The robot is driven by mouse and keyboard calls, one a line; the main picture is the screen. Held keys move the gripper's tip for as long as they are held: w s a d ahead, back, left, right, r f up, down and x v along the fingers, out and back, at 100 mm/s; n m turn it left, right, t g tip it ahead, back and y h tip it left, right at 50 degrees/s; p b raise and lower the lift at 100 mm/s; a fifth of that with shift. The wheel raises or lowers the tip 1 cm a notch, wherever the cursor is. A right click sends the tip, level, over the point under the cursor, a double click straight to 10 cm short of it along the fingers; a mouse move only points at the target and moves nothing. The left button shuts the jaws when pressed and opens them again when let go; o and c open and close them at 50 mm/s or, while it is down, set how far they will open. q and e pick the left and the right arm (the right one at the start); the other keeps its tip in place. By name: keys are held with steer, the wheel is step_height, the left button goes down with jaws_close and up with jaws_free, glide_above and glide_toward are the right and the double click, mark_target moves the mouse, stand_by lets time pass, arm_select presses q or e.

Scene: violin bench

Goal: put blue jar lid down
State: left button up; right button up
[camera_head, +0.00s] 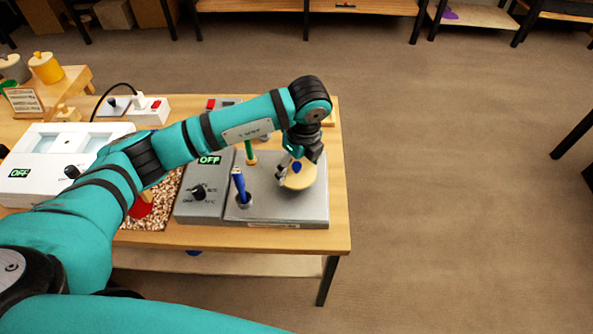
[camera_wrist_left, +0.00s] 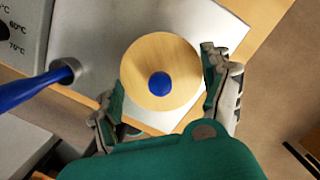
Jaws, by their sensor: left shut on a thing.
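The blue jar lid is a round, pale wooden disc with a blue knob; it shows in the head view (camera_head: 300,178) and in the left wrist view (camera_wrist_left: 150,62). My left gripper (camera_head: 294,172) is shut on the lid, with one finger on each side of it in the left wrist view (camera_wrist_left: 165,90). The lid is over the right part of a grey metal plate (camera_head: 280,212). I cannot tell whether it touches the plate. No blue jar is clearly seen. My right gripper is not in view.
A blue-handled tool (camera_head: 240,186) stands in a hole in the plate left of the lid, and a green-handled one (camera_head: 250,152) is behind. A control box (camera_head: 205,180) reading OFF is at the left. The table's right edge (camera_head: 342,200) is close to the plate.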

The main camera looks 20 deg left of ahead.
mark_target(297, 169)
arm_select(q)
step_height(297, 169, down, 2)
steer(key=shift+s+f+p, duration=0.15)
steer(key=shift+p, duration=0.25)
steer(key=shift+f, duration=0.45)
steer(key=o, duration=1)
steer(key=shift+f, duration=0.1)
steer(key=shift+o, duration=0.2)
steer(key=shift+r, duration=0.25)
step_height(297, 169, up, 12)
steer(key=d+b, duration=0.1)
steer(key=b, duration=0.1)
steer(key=shift+s+d+f, duration=0.15)
steer(key=shift+s+d, duration=0.15)
steer(key=shift+s, duration=0.1)
